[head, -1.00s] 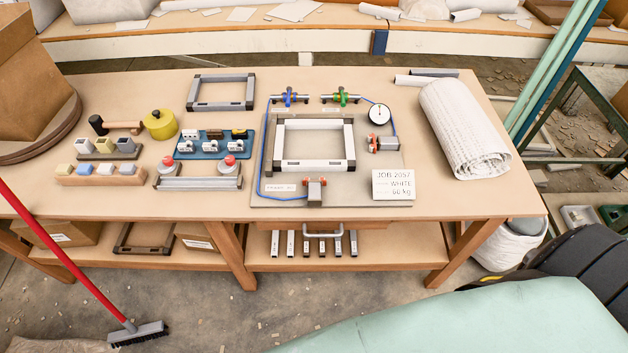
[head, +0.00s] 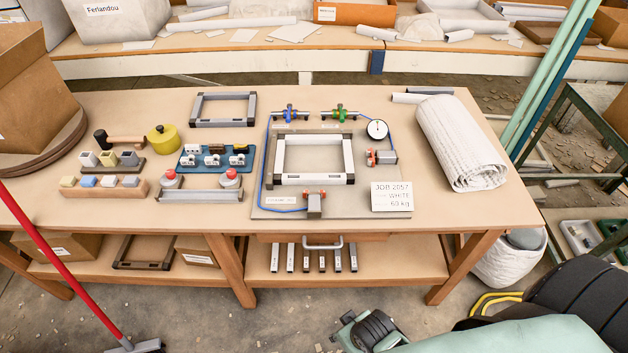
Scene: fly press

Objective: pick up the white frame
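The white frame (head: 312,179) is a rectangle of white bars with dark corner pieces. It lies flat on a grey fixture board (head: 375,208) on the workbench, between small red-tipped clamps at its right (head: 381,157) and front (head: 314,203). A card reading "JOB 2057 WHITE" (head: 391,196) stands at the board's front right. A similar grey frame (head: 223,122) lies on the bench behind and left of the board. Nothing of mine touches the white frame. Neither gripper can be made out in the head view.
Blue and green valves (head: 290,115) and a round gauge (head: 377,130) with blue hose line the board's back. A white roll (head: 460,145) lies to the right. A blue tray (head: 215,160) and yellow tin (head: 161,139) stand left. A red-handled broom (head: 60,258) leans at lower left.

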